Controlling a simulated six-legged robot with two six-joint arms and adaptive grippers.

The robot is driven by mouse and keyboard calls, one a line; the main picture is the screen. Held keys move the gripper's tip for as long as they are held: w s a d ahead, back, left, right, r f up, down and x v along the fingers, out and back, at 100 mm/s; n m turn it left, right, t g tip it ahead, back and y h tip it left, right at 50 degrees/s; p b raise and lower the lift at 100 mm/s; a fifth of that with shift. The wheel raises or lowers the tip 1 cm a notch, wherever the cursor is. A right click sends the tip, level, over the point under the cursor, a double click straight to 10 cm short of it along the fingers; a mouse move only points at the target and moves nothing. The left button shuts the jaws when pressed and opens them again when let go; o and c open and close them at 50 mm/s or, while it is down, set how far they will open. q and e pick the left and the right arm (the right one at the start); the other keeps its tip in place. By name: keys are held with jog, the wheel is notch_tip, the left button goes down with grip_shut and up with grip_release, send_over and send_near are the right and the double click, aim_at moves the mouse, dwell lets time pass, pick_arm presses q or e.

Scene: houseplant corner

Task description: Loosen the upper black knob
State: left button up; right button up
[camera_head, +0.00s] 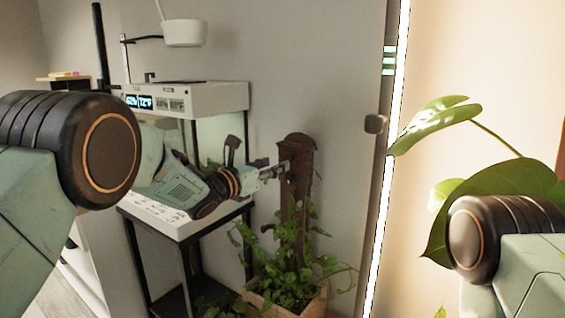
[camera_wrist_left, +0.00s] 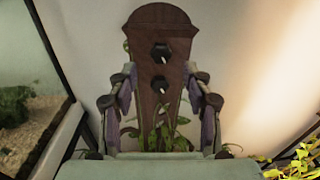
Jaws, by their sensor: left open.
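The brown wooden post (camera_head: 297,200) with a rounded top stands in the planter in the head view. In the left wrist view the post (camera_wrist_left: 158,20) faces me, with the upper black knob (camera_wrist_left: 161,51) above a lower black knob (camera_wrist_left: 159,84). My left gripper (camera_head: 284,168) reaches the post's upper part from the left. Its spread fingers (camera_wrist_left: 160,76) stand on either side of the post in the wrist view, with nothing between them that they clearly touch. The knobs are not clear in the head view. My right gripper is out of view.
A leafy plant grows around the post's foot in a wooden planter (camera_head: 285,308). A glass tank with a white display unit (camera_head: 205,98) stands on a black stand at left. Large leaves (camera_head: 500,180) and a bright light strip (camera_head: 385,190) are at right.

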aim_at(287, 158)
pick_arm(q)
jog(key=shift+x, duration=2.2)
jog(key=shift+d+r, duration=0.1)
jog(key=shift+d, duration=0.15)
jog(key=shift+w, duration=0.1)
jog(key=shift+c, duration=0.6)
grip_shut()
